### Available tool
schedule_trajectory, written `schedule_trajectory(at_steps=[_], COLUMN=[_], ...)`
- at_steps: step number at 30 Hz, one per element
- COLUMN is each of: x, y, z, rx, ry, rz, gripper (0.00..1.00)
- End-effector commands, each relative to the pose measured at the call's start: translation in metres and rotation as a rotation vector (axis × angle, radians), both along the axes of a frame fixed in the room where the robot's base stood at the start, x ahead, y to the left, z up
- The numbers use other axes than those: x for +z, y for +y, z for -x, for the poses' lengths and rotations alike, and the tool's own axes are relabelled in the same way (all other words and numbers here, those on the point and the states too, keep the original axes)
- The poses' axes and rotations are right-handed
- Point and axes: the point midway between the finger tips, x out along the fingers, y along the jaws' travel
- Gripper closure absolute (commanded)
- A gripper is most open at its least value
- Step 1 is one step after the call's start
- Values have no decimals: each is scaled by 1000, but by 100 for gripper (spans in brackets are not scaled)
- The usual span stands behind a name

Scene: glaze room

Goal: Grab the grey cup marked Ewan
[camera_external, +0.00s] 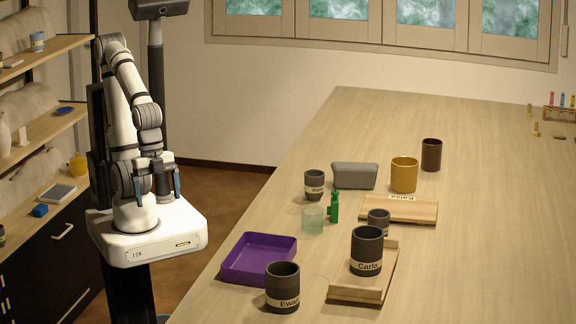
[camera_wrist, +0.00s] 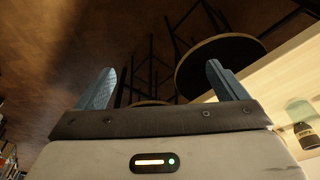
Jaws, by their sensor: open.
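The grey cup marked Ewan (camera_external: 283,280) stands upright at the near edge of the long table, just in front of the purple tray's right corner. Its pale label band reads "Ewan". My gripper (camera_external: 158,186) is open and empty, folded close to my arm above my base, left of the table and well away from the cup. Its two blue fingers stand apart in the wrist view (camera_wrist: 163,86). I cannot make out the Ewan cup in the wrist view.
A purple tray (camera_external: 232,275) lies behind the Ewan cup. Farther back are a green bottle (camera_external: 334,208), a glass (camera_external: 312,218) and several other cups.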

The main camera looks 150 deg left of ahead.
Motion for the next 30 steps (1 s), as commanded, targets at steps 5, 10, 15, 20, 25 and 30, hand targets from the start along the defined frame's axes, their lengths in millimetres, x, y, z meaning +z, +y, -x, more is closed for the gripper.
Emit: schedule_trajectory(at_steps=[5,10,15,20,25,30], x=[0,9,39,64,75,71], y=[0,1,9,20,36,56], z=[0,-14,-79,-166,-256,-342], rx=[0,7,34,71,106,142], ry=[0,-8,-51,-111,-175,-238], rz=[0,-2,-9,-16,-24,-29], gripper=[6,6,6,6,6,6])
